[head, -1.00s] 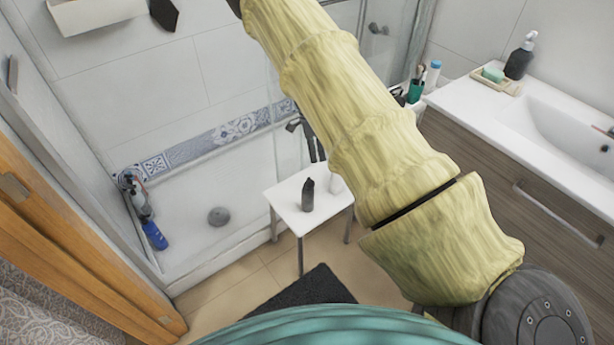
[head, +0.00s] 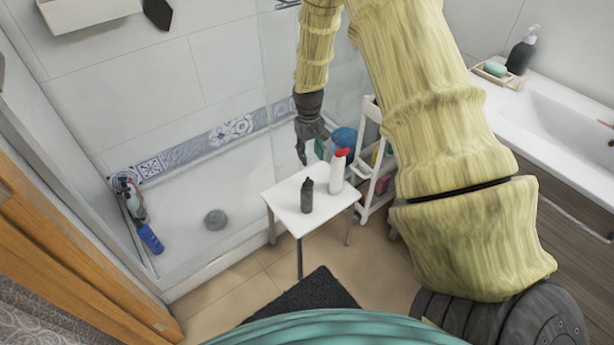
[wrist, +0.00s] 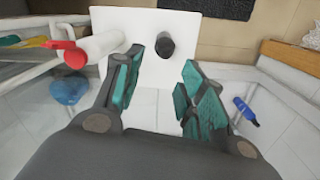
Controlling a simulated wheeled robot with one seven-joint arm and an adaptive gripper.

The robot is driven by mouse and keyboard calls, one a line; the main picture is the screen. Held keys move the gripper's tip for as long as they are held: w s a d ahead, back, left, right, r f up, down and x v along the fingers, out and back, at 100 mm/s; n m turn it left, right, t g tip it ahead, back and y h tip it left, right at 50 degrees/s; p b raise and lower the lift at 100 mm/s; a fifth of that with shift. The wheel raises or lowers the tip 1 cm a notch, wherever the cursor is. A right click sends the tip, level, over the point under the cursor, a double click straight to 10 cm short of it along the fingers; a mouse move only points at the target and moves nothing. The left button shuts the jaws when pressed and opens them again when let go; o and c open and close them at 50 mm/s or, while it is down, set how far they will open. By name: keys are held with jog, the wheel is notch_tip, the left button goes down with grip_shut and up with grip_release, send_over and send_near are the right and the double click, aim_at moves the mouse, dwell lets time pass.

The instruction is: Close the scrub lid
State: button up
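My gripper (head: 311,145) hangs above the back edge of a small white stool, left of a white cart (head: 369,118). In the wrist view my gripper (wrist: 160,90) has its teal-padded fingers spread, with nothing held between them. A blue rounded object (head: 345,137) is by the cart, just right of my gripper. A blue translucent object (wrist: 68,88) also shows at the left in the wrist view. I cannot tell whether either is the scrub or its lid. No scrub container is clearly recognisable, and my arm hides part of the cart.
The white stool (head: 287,207) bears a dark bottle (head: 307,195) and a white bottle with a red cap (head: 338,172). A shower tray (head: 195,250) lies to the left, with a blue bottle (head: 150,238). A dark mat (head: 310,292) lies on the floor.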

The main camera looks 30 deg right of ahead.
aim_at(307, 178)
jog(key=shift+w+a+f+n+p, duration=0.15)
jog(key=shift+f+n, duration=0.3)
jog(key=shift+f, duration=1.3)
jog(key=shift+a+f+n+p, duration=0.15)
jog(key=shift+f+n, duration=0.25)
jog(key=shift+f, duration=1.35)
jog(key=shift+w+a+f+n+p, duration=0.15)
jog(key=shift+f+n, duration=0.3)
jog(key=shift+f, duration=1.3)
jog(key=shift+s, duration=0.1)
jog(key=shift+c, duration=0.2)
